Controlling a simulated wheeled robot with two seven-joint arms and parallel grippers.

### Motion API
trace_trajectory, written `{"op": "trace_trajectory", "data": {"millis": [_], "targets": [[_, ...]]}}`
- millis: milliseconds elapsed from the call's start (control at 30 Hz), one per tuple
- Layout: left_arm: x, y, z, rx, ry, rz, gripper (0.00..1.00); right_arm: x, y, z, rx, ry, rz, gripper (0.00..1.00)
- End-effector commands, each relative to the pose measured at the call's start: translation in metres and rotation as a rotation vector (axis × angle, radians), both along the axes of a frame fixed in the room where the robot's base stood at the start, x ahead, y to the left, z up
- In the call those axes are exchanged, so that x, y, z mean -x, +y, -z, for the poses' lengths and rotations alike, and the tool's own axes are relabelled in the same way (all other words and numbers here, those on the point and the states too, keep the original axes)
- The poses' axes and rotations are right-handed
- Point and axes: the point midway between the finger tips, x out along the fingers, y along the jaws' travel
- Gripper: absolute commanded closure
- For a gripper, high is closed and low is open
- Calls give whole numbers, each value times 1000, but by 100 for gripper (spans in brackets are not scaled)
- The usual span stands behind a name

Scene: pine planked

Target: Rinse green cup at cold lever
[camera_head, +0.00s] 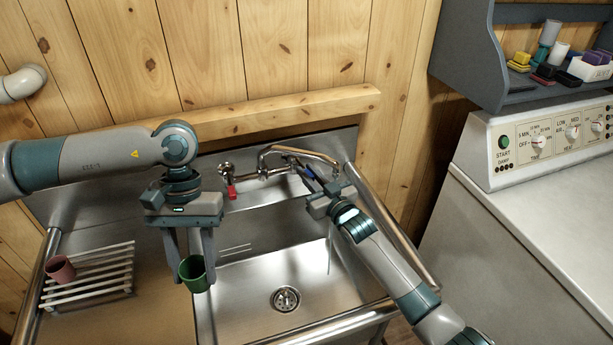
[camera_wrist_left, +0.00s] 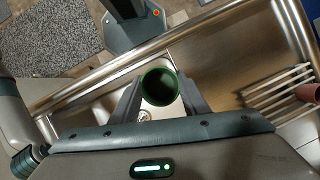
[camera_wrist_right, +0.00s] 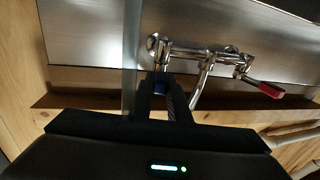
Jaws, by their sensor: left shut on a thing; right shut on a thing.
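The green cup (camera_head: 194,275) is held upright by my left gripper (camera_head: 192,262), whose fingers are shut on its sides over the sink's left edge. The cup's open mouth also shows in the left wrist view (camera_wrist_left: 159,86). My right gripper (camera_wrist_right: 161,90) is shut on the blue cold lever (camera_wrist_right: 161,82), mostly hidden between its fingers. The red lever (camera_head: 231,191) is at the tap's left. The spout (camera_head: 300,151) swings right, apart from the cup. A thin pale streak (camera_wrist_right: 131,50) looks like running water, but I cannot be sure.
The steel basin (camera_head: 250,295) is empty, with a round drain (camera_head: 286,299). A rack (camera_head: 105,272) with a reddish cup (camera_head: 60,269) stands left. A white machine (camera_head: 545,225) and a grey shelf (camera_head: 470,60) are at right. My right arm crosses the basin's right side.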

Motion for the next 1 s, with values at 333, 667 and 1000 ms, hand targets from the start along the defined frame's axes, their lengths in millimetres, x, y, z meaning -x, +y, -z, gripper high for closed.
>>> {"op": "trace_trajectory", "data": {"millis": [333,667,1000], "targets": [[0,0,1,0,0,0,80,-1,-1,-2,-3,-1,-13,100],[0,0,1,0,0,0,80,-1,-1,-1,-2,1,-12,66],[0,0,3,0,0,0,80,6,-6,1,0,2,-11,66]]}}
